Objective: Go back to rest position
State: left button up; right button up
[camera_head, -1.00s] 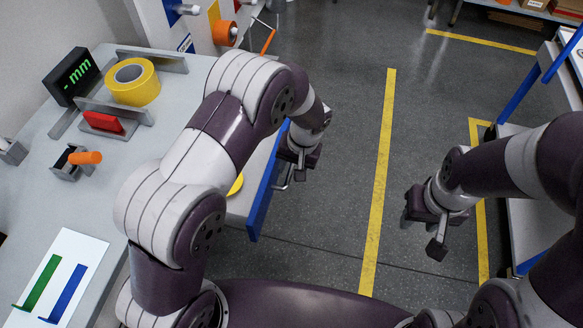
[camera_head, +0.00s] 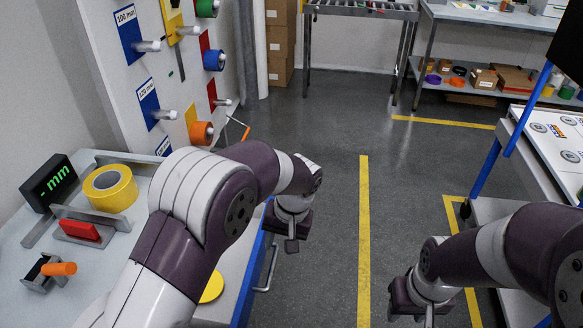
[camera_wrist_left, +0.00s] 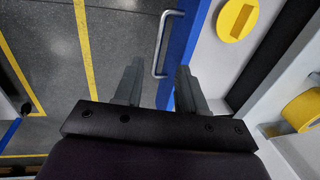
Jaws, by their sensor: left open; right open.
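My left gripper (camera_head: 291,240) hangs beside the blue front edge of the left workbench, over the floor. In the left wrist view its two fingers (camera_wrist_left: 158,82) stand apart with nothing between them. A metal drawer handle (camera_wrist_left: 166,42) on the blue front (camera_wrist_left: 181,50) lies beyond the fingers; I see no contact. My right gripper (camera_head: 428,312) is at the bottom right of the head view, partly cut off by the frame's lower edge, over the floor near the right table. Nothing shows held in it.
The left workbench (camera_head: 140,262) holds a yellow tape roll (camera_head: 110,188), a gauge display (camera_head: 49,182), a red block (camera_head: 80,230) and an orange-handled tool (camera_head: 58,268). A peg board (camera_head: 120,80) with rolls stands behind. A right table (camera_head: 545,150) is close to my right arm. The floor between is clear.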

pick_arm(q)
jog(key=s+a+r+h+p, duration=0.1)
jog(key=s+a+r+p, duration=0.4)
jog(key=s, duration=0.3)
jog(key=s+a+r+t+h+p, duration=0.1)
jog(key=s+a+r+p, duration=0.4)
jog(key=s+a+r, duration=0.1)
jog(key=shift+s+a+r+n, duration=0.35)
jog(key=shift+s+r, duration=0.2)
jog(key=shift+s, duration=0.35)
jog(key=shift+a, duration=0.1)
